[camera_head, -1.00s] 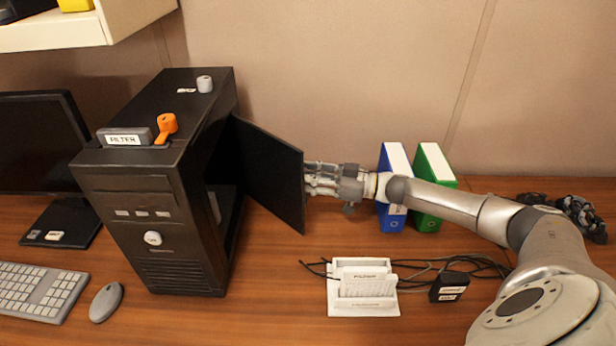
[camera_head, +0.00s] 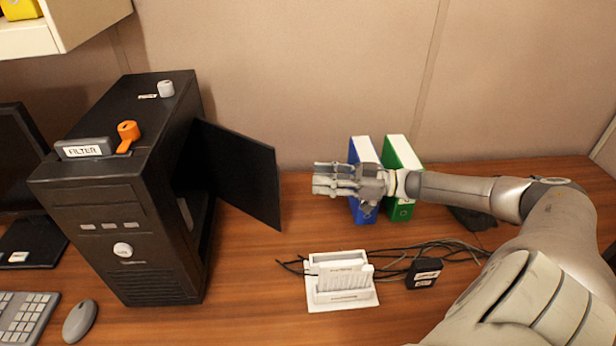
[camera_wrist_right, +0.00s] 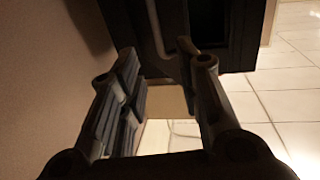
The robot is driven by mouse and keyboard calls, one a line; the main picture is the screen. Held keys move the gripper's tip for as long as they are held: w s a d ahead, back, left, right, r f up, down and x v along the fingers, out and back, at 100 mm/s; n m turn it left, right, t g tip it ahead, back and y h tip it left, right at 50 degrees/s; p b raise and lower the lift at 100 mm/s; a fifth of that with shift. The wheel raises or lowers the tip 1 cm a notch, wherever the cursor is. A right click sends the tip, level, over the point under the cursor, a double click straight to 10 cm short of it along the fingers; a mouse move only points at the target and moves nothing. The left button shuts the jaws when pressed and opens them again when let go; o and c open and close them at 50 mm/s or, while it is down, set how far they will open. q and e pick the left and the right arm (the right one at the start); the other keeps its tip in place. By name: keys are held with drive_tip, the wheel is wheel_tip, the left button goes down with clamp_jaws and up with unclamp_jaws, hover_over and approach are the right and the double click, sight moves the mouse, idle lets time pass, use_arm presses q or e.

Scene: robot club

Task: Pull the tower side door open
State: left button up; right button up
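The black computer tower (camera_head: 125,225) stands upright at the left of the desk. Its side door (camera_head: 240,175) stands swung out from the tower's right side, leaving a gap into the dark case. My right gripper (camera_head: 318,180) is to the right of the door's free edge, apart from it and empty. In the wrist view its two fingers (camera_wrist_right: 167,62) are spread, with a dark panel or case part (camera_wrist_right: 160,30) beyond them. I cannot tell which part that is. My left gripper is in neither view.
A blue binder (camera_head: 362,152) and a green binder (camera_head: 403,155) stand behind my right gripper. A white holder (camera_head: 342,297), cables and a black adapter (camera_head: 424,273) lie in front. A mouse (camera_head: 80,321), keyboard (camera_head: 25,318) and monitor (camera_head: 15,170) are at the left.

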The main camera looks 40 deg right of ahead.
drive_tip(key=shift+s+d, duration=0.2)
drive_tip(key=shift+d, duration=0.05)
